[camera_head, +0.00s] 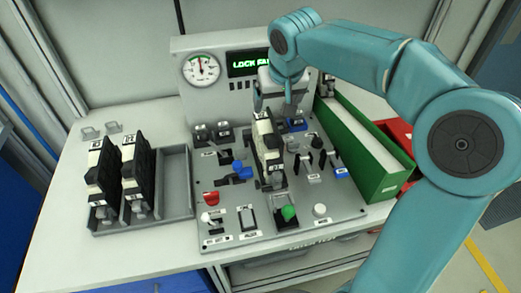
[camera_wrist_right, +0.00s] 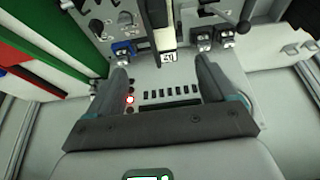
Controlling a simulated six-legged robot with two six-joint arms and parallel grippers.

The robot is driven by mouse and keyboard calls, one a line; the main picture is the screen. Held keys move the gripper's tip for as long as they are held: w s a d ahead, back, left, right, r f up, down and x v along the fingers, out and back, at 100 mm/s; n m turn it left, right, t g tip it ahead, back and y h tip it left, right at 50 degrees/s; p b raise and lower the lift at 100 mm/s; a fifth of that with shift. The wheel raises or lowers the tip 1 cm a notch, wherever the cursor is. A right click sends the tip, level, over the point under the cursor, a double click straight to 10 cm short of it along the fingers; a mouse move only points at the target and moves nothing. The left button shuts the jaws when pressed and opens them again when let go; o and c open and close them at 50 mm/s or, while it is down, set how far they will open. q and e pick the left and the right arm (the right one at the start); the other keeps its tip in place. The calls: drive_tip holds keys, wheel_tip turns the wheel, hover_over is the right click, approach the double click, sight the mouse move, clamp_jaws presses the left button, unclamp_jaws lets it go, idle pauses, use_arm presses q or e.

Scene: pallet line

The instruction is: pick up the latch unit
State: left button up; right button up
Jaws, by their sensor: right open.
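One latch unit (camera_head: 267,147), black with a cream-white side, stands on the grey control panel (camera_head: 225,183) in the head view. Two similar units (camera_head: 102,172) (camera_head: 138,175) stand in a grey tray at the left. My right gripper (camera_head: 274,103) is at the far end of the unit on the panel, with its jaws open. In the right wrist view, the open fingers (camera_wrist_right: 165,75) have the unit's labelled end (camera_wrist_right: 168,56) ahead between them. I see no contact. My left gripper is not in view.
The grey tray (camera_head: 175,207) has a free slot on its right. A gauge (camera_head: 201,69) and a lit display (camera_head: 247,63) stand behind the panel. A green bin (camera_head: 388,184) and a red bin (camera_head: 396,128) are at the right. Knobs, switches and levers surround the unit.

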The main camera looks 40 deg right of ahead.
approach(267, 128)
drive_tip(key=x, duration=0.3)
drive_tip(key=s+x, duration=0.1)
drive_tip(key=x, duration=0.1)
drive_tip(key=shift+d+f+p, duration=0.2)
drive_tip(key=shift+p, duration=0.15)
drive_tip(key=shift+w+f, duration=0.1)
drive_tip(key=shift+f, duration=0.05)
drive_tip(key=x, duration=0.2)
drive_tip(key=p+x, duration=0.1)
drive_tip(key=x, duration=0.2)
drive_tip(key=shift+w+a, duration=0.15)
drive_tip(key=shift+w, duration=0.25)
drive_tip(key=shift+s+a+r, duration=0.1)
drive_tip(key=shift+s+r, duration=0.1)
drive_tip(key=shift+w+f, duration=0.1)
drive_tip(key=c, duration=1.5)
clamp_jaws()
